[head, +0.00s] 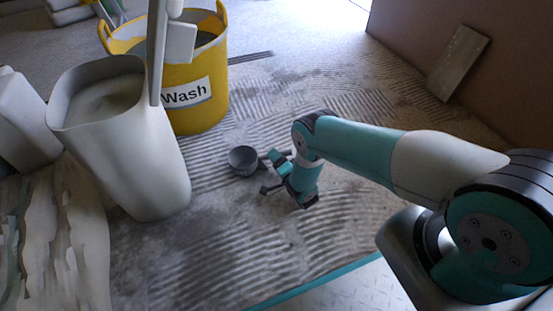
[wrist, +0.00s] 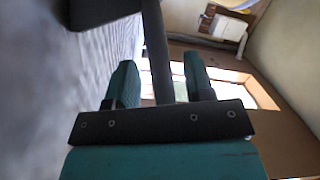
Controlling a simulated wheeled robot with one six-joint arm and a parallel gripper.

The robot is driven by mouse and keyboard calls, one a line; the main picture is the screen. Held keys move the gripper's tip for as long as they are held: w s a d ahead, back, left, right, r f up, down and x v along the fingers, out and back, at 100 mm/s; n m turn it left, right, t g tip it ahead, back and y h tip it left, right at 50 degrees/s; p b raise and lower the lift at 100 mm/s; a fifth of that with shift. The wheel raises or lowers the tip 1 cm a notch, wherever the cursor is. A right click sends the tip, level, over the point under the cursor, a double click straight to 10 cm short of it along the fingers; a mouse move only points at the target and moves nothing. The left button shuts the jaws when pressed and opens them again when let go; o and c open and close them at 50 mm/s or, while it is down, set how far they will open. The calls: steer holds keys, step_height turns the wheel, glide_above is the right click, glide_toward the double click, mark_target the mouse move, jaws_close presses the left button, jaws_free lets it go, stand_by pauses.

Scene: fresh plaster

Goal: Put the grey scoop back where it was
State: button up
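The grey scoop (head: 243,160) shows its round dark bowl in the head view, low over or resting on the ridged floor; I cannot tell which. In the wrist view, a dark part of the scoop (wrist: 100,10) is cut off by the top edge. Its dark handle (wrist: 157,55) runs between the teal fingers of my gripper (wrist: 160,70). Gaps show on both sides of the handle, so the fingers look open around it. In the head view my gripper (head: 272,174) is just right of the bowl, its fingers spread. The handle is mostly hidden there.
A pale, open-topped bin (head: 145,165) stands left of the scoop. A yellow bucket (head: 200,112) labelled "Wash" is behind it. Combed plaster ridges (head: 215,245) cover the floor around my gripper. A board (head: 458,62) leans on the wall at right. A teal-edged plate (head: 345,290) lies in front.

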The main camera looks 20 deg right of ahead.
steer(key=shift+r+p, duration=0.3)
steer(key=shift+p, duration=0.05)
steer(key=s+p, duration=0.1)
steer(key=s, duration=0.3)
steer(key=s+d+p, duration=0.1)
steer(key=s+p, duration=0.1)
steer(key=s, duration=0.2)
steer(key=s+d+p, duration=0.1)
steer(key=s+p, duration=0.1)
steer(key=s, duration=0.1)
steer(key=shift+s+f, duration=0.15)
steer(key=shift+s, duration=0.25)
